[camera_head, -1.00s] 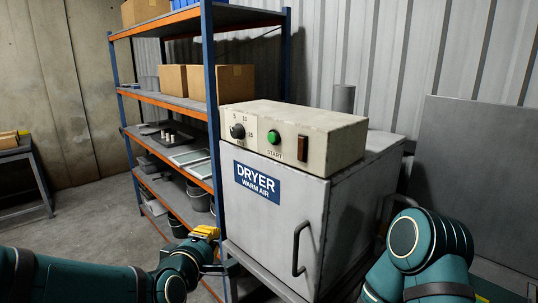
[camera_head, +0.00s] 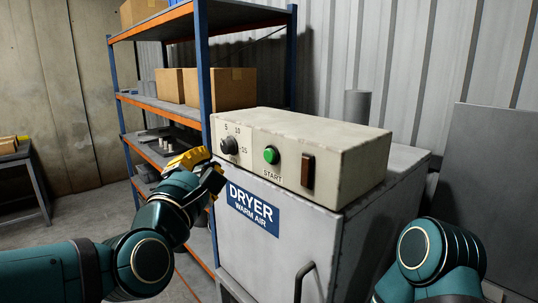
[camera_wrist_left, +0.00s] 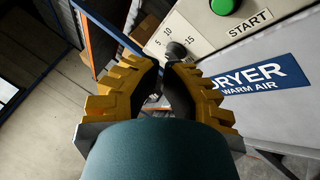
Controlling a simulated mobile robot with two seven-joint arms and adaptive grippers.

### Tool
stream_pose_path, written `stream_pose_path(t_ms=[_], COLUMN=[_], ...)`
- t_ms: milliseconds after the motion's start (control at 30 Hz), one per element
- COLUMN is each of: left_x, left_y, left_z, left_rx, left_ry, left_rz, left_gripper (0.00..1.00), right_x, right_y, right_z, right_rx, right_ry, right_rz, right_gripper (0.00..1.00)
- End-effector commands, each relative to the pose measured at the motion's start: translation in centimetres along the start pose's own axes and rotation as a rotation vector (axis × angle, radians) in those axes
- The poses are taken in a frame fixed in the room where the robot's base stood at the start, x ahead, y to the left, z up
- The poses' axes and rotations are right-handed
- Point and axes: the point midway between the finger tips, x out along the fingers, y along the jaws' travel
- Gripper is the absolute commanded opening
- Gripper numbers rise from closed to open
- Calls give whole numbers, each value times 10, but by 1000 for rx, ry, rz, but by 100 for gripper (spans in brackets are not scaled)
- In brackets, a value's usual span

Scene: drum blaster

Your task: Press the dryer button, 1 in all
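The green START button (camera_head: 271,155) is on the front of the cream control box on the dryer (camera_head: 245,255), between the dial knob (camera_head: 228,145) and a dark brown rocker switch (camera_head: 307,170). It also shows at the top of the left wrist view (camera_wrist_left: 222,5). My left gripper (camera_head: 207,160), with yellow fingers, is at the box's left front corner, left of and below the knob, apart from the button. In the left wrist view its dark fingertips (camera_wrist_left: 162,65) come together with nothing held between them. My right gripper is out of view.
A blue and orange shelf rack (camera_head: 203,70) with cardboard boxes (camera_head: 230,88) stands just behind and left of the dryer. The dryer's door handle (camera_head: 302,280) juts out below. A grey panel (camera_head: 500,180) leans at the right. The space before the control box is free.

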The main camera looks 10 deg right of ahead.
Motion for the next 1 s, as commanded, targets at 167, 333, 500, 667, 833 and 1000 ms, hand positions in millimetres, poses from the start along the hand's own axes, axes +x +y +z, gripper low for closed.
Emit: stream_pose_path(t_ms=[167,333,500,667,833,1000], left_x=[0,8,24,42,56,66], left_y=[0,-4,-12,-21,-31,-37], left_z=[0,4,14,23,30,35], left_rx=[1,2,3,3,3,2], left_ry=[0,0,0,1,-1,1], left_rz=[-1,-4,-5,-5,-1,-1], left_gripper=[0,0,0,0,0,0], right_x=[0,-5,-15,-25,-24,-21], right_y=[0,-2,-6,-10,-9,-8], right_z=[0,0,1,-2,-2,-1], right_rx=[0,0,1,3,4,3], right_ry=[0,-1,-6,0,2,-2], right_rz=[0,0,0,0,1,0], right_gripper=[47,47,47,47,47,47])
